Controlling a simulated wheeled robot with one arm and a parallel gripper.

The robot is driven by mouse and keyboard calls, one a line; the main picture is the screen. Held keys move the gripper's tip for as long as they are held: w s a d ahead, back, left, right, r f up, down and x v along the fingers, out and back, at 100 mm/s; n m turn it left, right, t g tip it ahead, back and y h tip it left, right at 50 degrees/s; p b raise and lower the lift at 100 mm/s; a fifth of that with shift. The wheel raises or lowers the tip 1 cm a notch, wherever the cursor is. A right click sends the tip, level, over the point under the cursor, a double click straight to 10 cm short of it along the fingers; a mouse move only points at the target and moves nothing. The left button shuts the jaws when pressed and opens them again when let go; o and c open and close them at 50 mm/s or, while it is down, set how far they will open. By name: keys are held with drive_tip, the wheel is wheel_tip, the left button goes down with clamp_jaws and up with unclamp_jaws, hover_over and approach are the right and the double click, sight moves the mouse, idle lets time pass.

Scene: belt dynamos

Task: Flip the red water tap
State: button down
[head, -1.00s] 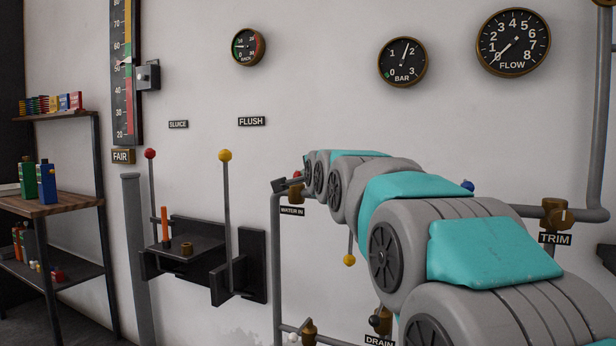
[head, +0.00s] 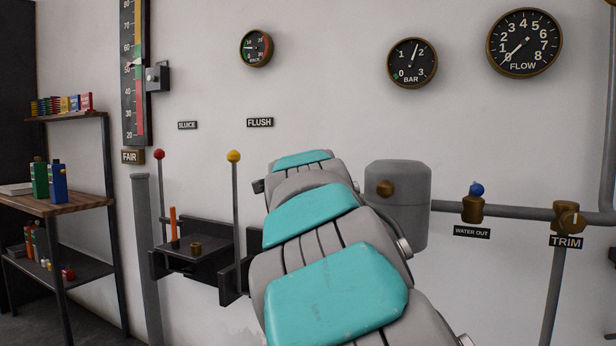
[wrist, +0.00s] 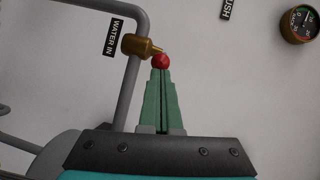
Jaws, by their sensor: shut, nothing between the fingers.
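The red tap knob (wrist: 161,62) is a round ball on a brass valve (wrist: 138,48) in the wrist view. The valve joins a grey pipe beside the WATER IN sign (wrist: 114,37). My gripper (wrist: 162,76) has green fingers pressed together, with their tips right at the red knob's lower edge in the picture. I cannot tell whether they touch it. In the head view my arm hides the red tap, its sign and the gripper.
A grey tank (head: 398,210) is on the right, with a blue-knobbed WATER OUT tap (head: 473,203) and a TRIM valve (head: 568,218). Red (head: 158,155) and yellow (head: 234,156) levers stand left of my arm. A shelf (head: 60,207) is at far left.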

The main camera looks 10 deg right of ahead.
drive_tip(key=shift+w+a+p, duration=0.2)
drive_tip(key=shift+a+p, duration=0.1)
drive_tip(key=shift+a, duration=0.35)
drive_tip(key=shift+w+a+p, duration=0.25)
drive_tip(key=shift+a+p, duration=0.05)
drive_tip(key=shift+a, duration=0.4)
drive_tip(key=shift+w+a+p, duration=0.2)
drive_tip(key=shift+a+p, duration=0.1)
drive_tip(key=shift+a, duration=0.35)
